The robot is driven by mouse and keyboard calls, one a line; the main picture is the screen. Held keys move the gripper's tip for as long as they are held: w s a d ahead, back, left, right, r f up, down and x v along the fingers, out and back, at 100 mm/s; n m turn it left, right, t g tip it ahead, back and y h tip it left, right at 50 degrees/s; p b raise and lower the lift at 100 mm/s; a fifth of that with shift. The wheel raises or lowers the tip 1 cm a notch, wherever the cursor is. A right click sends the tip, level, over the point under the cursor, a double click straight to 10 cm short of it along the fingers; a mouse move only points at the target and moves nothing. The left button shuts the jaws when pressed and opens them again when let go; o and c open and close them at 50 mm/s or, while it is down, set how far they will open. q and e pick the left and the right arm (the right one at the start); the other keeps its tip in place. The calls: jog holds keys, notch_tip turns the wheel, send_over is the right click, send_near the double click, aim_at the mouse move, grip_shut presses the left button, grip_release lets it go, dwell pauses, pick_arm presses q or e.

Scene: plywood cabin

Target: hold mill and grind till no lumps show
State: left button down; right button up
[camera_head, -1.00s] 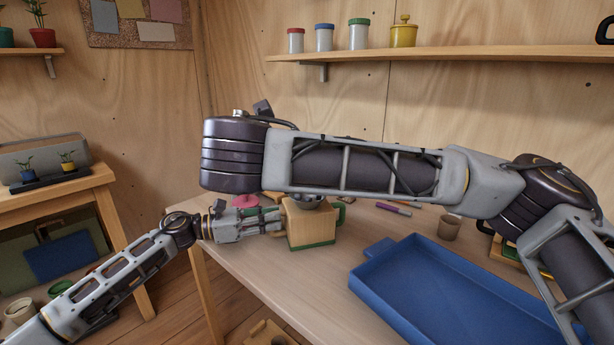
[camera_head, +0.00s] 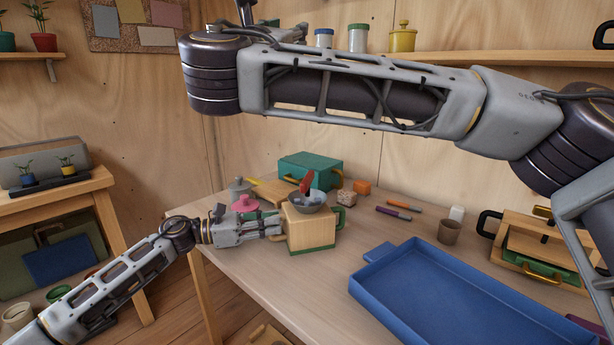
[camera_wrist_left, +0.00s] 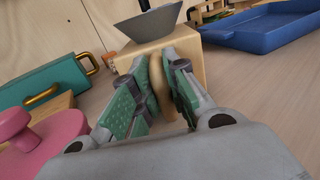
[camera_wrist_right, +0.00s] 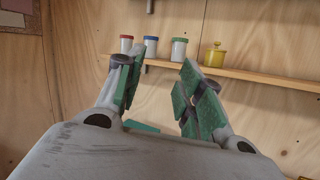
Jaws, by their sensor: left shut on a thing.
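The mill (camera_head: 311,230) is a light wooden box with a green base, standing on the table. A grey bowl (camera_head: 308,203) sits on its top, and a red part (camera_head: 306,184) rises from it; the bowl's inside is too small to judge for lumps. My left gripper (camera_head: 279,231) is shut on the wooden knob (camera_wrist_left: 156,78) on the mill's side, with the fingers on both sides of it in the left wrist view.
A blue tray (camera_head: 374,254) takes up the table's front right. A teal box (camera_head: 325,172), a pink lidded thing (camera_head: 244,204), an orange block (camera_head: 363,187), pens (camera_head: 397,212) and a brown cup (camera_head: 450,232) stand or lie around. My right arm crosses above the table.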

jog(key=a+r+n+t+y, duration=0.5)
jog(key=a+r+n+y, duration=0.6)
jog(key=r+y, duration=0.45)
jog(key=w+a+f+n+g+y, duration=0.1)
jog(key=a+f+n+g+y, duration=0.7)
jog(key=a+n+g+y, duration=0.5)
jog(key=w+d+f+m+g+h, duration=0.1)
jog(key=w+d+f+m+h, duration=0.1)
jog(key=d+f+h, duration=0.3)
jog(key=w+d+f+m+g+h, duration=0.1)
jog(key=w+f+m+g+h, duration=0.15)
jog(key=f, duration=0.35)
jog(key=w+d+f+m+g+h, duration=0.1)
jog(key=d+f+m+h, duration=0.1)
jog(key=d+f+h, duration=0.3)
jog(key=s+d+f+m+g+h, duration=0.1)
jog(key=d+f+m+h, duration=0.4)
jog(key=d+m, duration=0.2)
jog(key=s+d+f+m+g+h, duration=0.2)
jog(key=d+f+m+h, duration=0.3)
jog(key=d+m, duration=0.3)
jog(key=shift+s+d, duration=0.3)
jog(key=shift+d, duration=0.2)
